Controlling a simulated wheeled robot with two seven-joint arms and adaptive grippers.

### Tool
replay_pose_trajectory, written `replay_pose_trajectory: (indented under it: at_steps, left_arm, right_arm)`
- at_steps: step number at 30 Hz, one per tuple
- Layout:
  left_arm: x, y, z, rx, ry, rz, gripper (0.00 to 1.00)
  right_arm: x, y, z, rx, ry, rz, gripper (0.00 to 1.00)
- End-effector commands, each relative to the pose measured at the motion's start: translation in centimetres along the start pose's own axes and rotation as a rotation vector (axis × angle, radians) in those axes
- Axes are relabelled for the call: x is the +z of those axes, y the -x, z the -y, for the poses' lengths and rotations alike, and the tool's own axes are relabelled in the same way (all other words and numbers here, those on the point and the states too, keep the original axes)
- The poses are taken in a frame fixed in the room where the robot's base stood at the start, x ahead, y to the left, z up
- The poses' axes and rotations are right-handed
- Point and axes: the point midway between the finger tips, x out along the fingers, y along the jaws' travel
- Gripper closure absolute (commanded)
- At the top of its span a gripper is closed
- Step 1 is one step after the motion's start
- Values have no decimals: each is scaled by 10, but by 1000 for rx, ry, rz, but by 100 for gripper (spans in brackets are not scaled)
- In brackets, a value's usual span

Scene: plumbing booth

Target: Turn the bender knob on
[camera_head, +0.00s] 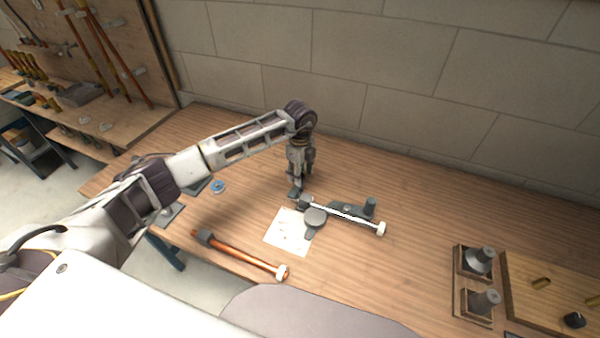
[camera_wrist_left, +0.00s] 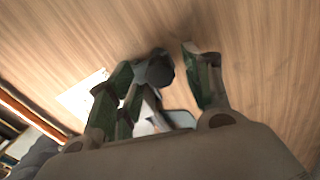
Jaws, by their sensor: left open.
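The pipe bender (camera_head: 342,211) lies on the wooden workbench, with a dark body, a round grey disc, a short dark upright post and a pale rod ending in a white tip. A small dark knob-like part (camera_head: 306,203) is at its left end. My left gripper (camera_head: 296,192) points down just above and beside that end. In the left wrist view my left gripper (camera_wrist_left: 165,82) is open, and a dark rounded part (camera_wrist_left: 155,70) shows between its fingertips. I cannot tell whether the fingers touch it. My right gripper is not in view.
A white sheet (camera_head: 287,234) lies partly under the bender. An orange pipe (camera_head: 240,256) with a white end lies in front. A blue disc (camera_head: 218,186) is at left. A wooden holder (camera_head: 460,292) with grey cone-shaped parts is at right. A block wall (camera_head: 380,60) stands behind.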

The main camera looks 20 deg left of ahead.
Motion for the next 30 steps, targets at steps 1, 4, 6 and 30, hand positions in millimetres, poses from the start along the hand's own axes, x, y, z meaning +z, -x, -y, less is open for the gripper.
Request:
replay_pose_trajectory:
  at_steps: [1,4,6,30]
  left_arm:
    - [0,3,0,-2,0,0,50]
    - [0,10,1,-2,1,0,50]
    - [0,17,0,-1,1,0,50]
    - [1,115,0,-1,2,0,50]
  right_arm:
    - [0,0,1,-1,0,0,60]
    - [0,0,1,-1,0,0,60]
    - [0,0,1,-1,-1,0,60]
    - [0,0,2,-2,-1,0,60]
